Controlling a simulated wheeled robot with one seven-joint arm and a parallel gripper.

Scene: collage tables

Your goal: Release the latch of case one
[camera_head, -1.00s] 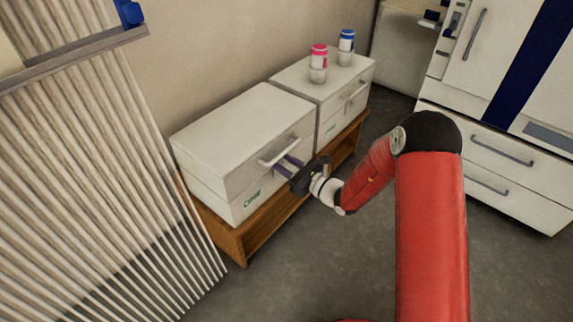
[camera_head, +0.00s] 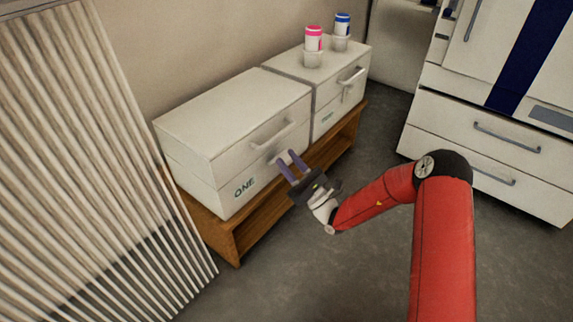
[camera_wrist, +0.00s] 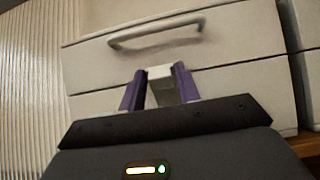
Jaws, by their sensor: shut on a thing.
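Case one (camera_head: 190,185) is a white box marked ONE on its front, with a seam between lid and base and a handle (camera_head: 272,135) on the lid. In the wrist view its handle (camera_wrist: 155,33) spans the upper front. The latch (camera_wrist: 172,84), a pale grey tab below the handle, sits between the purple fingers of my gripper (camera_wrist: 160,88). My gripper (camera_head: 292,166) is shut on the latch at the case front. The lid looks closed. The latch is too small in the head view to judge its angle.
A second white case (camera_head: 340,100) stands beside it, with a pink-capped bottle (camera_head: 314,44) and a blue-capped bottle (camera_head: 342,29) on top. Both cases rest on a wooden bench (camera_head: 240,240). A ribbed panel (camera_head: 80,150) stands at left; white drawers (camera_head: 490,145) at right. Floor in front is clear.

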